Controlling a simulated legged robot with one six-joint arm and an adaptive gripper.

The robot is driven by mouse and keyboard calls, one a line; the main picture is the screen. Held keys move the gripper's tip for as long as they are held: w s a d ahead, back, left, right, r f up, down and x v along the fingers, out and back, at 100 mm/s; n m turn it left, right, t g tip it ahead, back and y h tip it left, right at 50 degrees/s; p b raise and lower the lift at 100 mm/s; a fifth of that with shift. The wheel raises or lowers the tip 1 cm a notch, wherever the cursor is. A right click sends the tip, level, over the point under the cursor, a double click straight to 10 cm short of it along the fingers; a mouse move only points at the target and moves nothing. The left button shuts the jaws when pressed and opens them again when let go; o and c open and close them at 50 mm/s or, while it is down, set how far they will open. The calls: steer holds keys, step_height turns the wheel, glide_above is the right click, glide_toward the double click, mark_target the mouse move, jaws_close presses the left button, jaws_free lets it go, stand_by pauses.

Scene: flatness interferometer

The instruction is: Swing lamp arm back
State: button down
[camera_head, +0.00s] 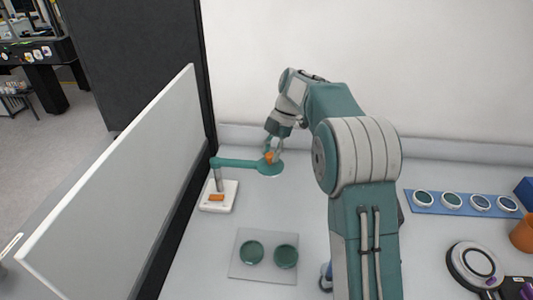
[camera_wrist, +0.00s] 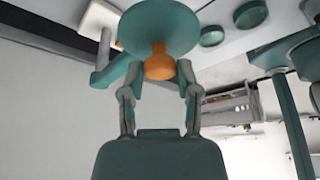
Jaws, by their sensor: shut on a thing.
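The lamp has a white base (camera_head: 219,196) with an orange patch, a short grey post, and a teal arm (camera_head: 236,163) reaching right to a round teal head (camera_head: 270,167). An orange knob (camera_head: 269,157) sits on top of the head. My gripper (camera_head: 274,150) comes down from above and is shut on the orange knob. In the wrist view, the fingers of my gripper (camera_wrist: 159,80) stand on both sides of the orange knob (camera_wrist: 159,63), with the teal head (camera_wrist: 159,30) beyond it. The fingertip contact is partly hidden in the head view.
A grey plate (camera_head: 262,277) with two dark green discs lies in front of the lamp. A blue strip (camera_head: 436,207) with several round pieces lies right of my arm. A white panel (camera_head: 118,190) stands left of the lamp. A wall closes the back.

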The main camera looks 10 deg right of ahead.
steer(key=shift+w+f, duration=0.1)
steer(key=shift+c, duration=1.7)
jaws_free()
steer(key=shift+w+f, duration=0.1)
steer(key=shift+r, duration=0.2)
steer(key=v, duration=1.2)
steer(key=shift+f, duration=0.1)
